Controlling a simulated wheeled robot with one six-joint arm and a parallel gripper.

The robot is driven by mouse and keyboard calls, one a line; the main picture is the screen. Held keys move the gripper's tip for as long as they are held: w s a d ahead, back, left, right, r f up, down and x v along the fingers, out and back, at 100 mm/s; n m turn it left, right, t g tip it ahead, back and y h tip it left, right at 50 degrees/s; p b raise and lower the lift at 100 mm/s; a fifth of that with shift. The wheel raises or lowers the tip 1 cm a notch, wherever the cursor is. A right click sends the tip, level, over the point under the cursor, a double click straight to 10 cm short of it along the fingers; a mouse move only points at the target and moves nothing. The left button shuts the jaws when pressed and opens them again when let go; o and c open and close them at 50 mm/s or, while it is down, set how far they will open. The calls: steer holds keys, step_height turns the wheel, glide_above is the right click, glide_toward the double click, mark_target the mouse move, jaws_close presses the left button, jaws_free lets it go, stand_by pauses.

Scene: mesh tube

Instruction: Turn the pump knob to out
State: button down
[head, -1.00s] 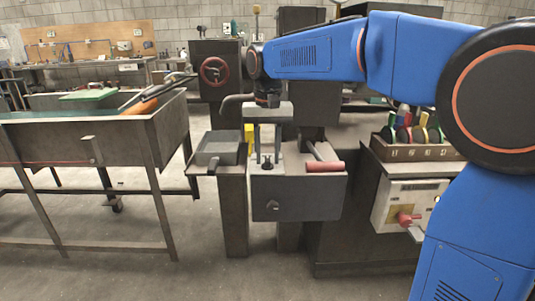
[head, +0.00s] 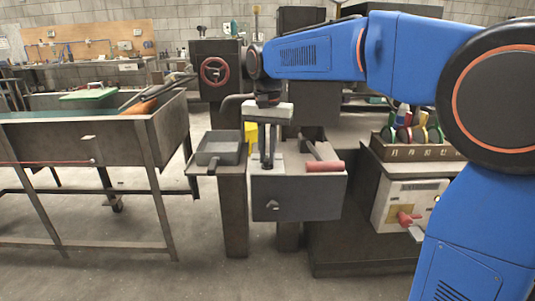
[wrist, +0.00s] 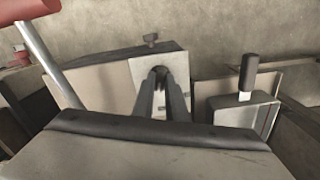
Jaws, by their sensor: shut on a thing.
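The pump knob is a small dark knob (wrist: 160,71) on the pale plate on top of a grey box (head: 298,198). I take it to be the pump knob; no marking for "out" is readable. My gripper (head: 268,163) points straight down over that plate, and its two long dark fingers are close together. In the wrist view the fingers (wrist: 160,88) run to the knob and are shut on it. The fingers hide most of the knob, so its turn angle is not clear.
A lever with a red grip (head: 325,166) lies right of my gripper. At right is a panel with a red switch (head: 405,218), below a box of spools (head: 412,152).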

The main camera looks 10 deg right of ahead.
mark_target(267, 159)
steer(key=m, duration=0.6)
steer(key=shift+m, duration=0.3)
stand_by(0.4)
steer(key=c, duration=1.8)
jaws_free()
steer(key=shift+o, duration=0.2)
steer(key=shift+r, duration=0.15)
step_height(267, 159, up, 17)
steer(key=shift+a, duration=0.1)
